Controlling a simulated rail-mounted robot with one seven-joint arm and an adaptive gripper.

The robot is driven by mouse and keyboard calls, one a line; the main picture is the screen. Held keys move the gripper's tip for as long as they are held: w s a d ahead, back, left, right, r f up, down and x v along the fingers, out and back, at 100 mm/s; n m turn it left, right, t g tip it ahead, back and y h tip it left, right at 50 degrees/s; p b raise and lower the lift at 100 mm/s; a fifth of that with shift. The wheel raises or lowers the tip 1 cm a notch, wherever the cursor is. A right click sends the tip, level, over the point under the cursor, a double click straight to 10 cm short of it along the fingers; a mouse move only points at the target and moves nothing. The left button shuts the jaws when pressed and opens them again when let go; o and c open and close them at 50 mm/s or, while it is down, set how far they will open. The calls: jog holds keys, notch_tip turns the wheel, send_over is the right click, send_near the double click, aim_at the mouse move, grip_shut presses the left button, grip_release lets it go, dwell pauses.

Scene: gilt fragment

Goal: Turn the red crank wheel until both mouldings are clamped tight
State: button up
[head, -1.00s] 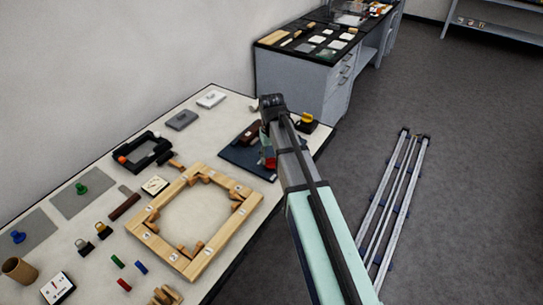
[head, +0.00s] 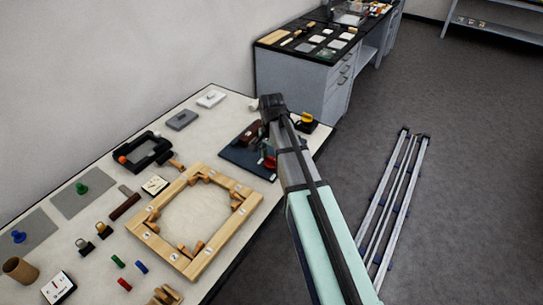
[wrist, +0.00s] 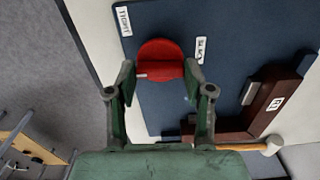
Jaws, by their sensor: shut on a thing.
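The red crank wheel (wrist: 160,60) sits on a dark blue board (wrist: 165,110) in the wrist view, with a small pale mark at its left edge. My gripper (wrist: 160,74) has one finger on each side of the wheel and is shut on it. A white "TIGHT" label (wrist: 125,20) lies up and left of the wheel, and another label (wrist: 201,49) lies to its right. Brown moulding pieces (wrist: 286,93) meet at a corner at the lower right. In the head view the wheel (head: 269,163) shows partly beside my arm, and brown moulding (head: 248,131) lies on the board.
A wooden-handled tool (wrist: 240,147) lies by the board's lower edge, close to my right finger. A wooden frame (head: 160,246) and several small parts fill the table left of the board. A grey cabinet (head: 300,85) stands behind. Open floor (head: 460,160) lies right.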

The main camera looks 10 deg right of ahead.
aim_at(271, 159)
jog(key=m, duration=0.6)
jog(key=shift+s+f, duration=0.1)
jog(key=shift+s, duration=0.05)
jog(key=m, duration=0.5)
jog(key=shift+m, duration=0.4)
jog(key=o, duration=1.2)
jog(key=shift+c, duration=0.2)
jog(key=shift+r, duration=0.2)
notch_tip(271, 159, up, 12)
jog(key=shift+f, duration=0.15)
